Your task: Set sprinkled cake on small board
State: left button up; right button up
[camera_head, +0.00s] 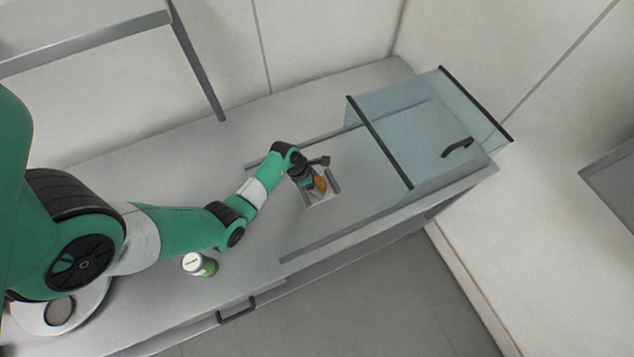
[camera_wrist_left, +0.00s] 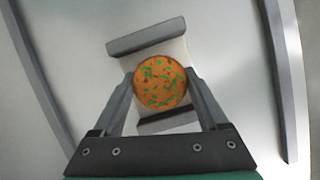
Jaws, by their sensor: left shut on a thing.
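The sprinkled cake (camera_wrist_left: 160,82) is a round orange cake with green specks on top. My left gripper (camera_head: 317,185) is shut on it, one finger on each side; the cake also shows in the head view (camera_head: 321,184). The small board (camera_head: 319,201) is pale, with a grey raised bar along two opposite sides. It lies under the cake, and its pale surface shows around the cake in the left wrist view (camera_wrist_left: 172,51). I cannot tell whether the cake touches it. My right gripper is out of view.
A glass cover (camera_head: 385,130) with dark edges stands to the right of the board. Grey rails run along both sides of this counter area. A green jar with a white lid (camera_head: 199,264) stands near the counter's front edge, below my left arm.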

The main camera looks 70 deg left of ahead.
pick_arm(q)
jog(key=shift+f, duration=0.1)
jog(key=o, duration=0.8)
jog(key=shift+c, duration=0.2)
jog(key=p+v, duration=0.4)
jog(key=v, duration=0.8)
jog(key=shift+a, duration=0.1)
